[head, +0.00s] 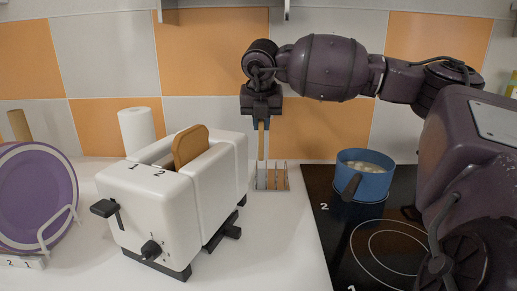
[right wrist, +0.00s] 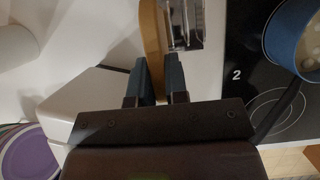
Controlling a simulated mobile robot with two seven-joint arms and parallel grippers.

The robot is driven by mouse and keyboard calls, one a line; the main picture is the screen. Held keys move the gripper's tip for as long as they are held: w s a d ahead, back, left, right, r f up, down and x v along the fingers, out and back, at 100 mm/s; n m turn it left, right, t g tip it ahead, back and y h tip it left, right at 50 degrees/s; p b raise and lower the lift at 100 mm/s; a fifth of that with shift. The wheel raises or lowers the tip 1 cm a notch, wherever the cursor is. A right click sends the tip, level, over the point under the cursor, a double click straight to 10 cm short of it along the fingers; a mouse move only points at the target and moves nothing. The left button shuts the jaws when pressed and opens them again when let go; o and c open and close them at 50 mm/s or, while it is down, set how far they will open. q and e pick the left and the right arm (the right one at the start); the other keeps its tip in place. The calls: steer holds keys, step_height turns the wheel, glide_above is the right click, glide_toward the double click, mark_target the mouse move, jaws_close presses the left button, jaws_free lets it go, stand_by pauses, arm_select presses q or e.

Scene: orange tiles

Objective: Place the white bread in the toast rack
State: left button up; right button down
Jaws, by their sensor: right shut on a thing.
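My right gripper (head: 261,119) points down and is shut on a thin tan slice of bread (head: 261,139), seen edge-on in the head view. The slice (right wrist: 153,38) also shows between the blue-grey fingertips (right wrist: 157,62) in the right wrist view. The wire toast rack (head: 271,187) stands on the counter behind the toaster, below the held slice. In the right wrist view the rack (right wrist: 196,25) is just right of the slice. Brown shows between its wires; I cannot tell if that is bread. Another brown slice (head: 190,146) sticks out of the toaster. My left gripper is not in view.
The white toaster (head: 150,210) stands left of the rack. A blue pot (head: 365,180) with pale contents sits on the black hob (head: 390,235) to the right. A purple plate (head: 36,195) and a paper roll (head: 137,130) are at left. The counter in front of the rack is clear.

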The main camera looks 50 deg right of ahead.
mark_target(261, 148)
steer(key=shift+w+d+f, duration=0.35)
steer(key=shift+w+d, duration=0.1)
steer(key=shift+d, duration=0.05)
steer(key=shift+s+a+f, duration=0.1)
steer(key=shift+s+f, duration=0.05)
steer(key=shift+f, duration=3)
steer(key=shift+f, duration=0.4)
steer(key=shift+f, duration=0.2)
steer(key=c, duration=1.1)
jaws_free()
steer(key=shift+r, duration=0.1)
